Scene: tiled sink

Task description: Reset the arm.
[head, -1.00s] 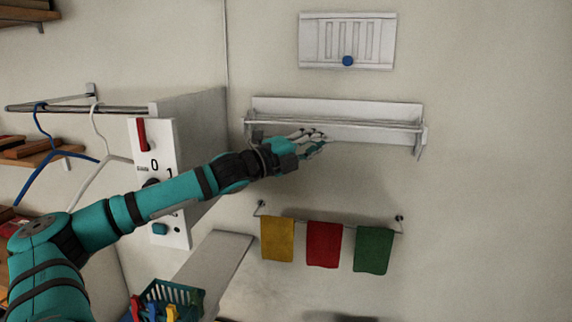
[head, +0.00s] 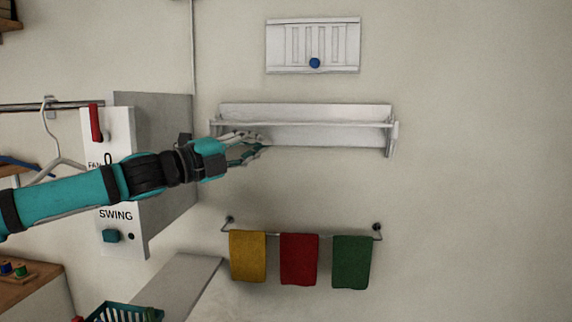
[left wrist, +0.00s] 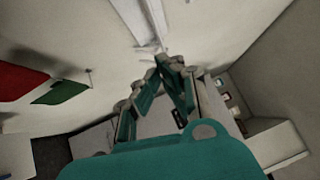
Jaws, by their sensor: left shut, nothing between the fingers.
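My left arm comes in from the left of the head view, stretched nearly level. Its left gripper (head: 262,143) is shut and empty, in front of the left part of the white wall shelf (head: 330,112). I cannot tell whether it touches the shelf. In the left wrist view the shut fingers (left wrist: 165,68) meet at their tips, with a white rail-like edge beyond them. My right gripper is not in view.
A panel with a red switch (head: 96,123) stands close behind my arm. Yellow (head: 248,256), red (head: 299,259) and green (head: 351,262) cloths hang on a rail below the shelf. A white hanger (head: 48,130) and teal basket (head: 118,313) are at left. The right-hand wall is clear.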

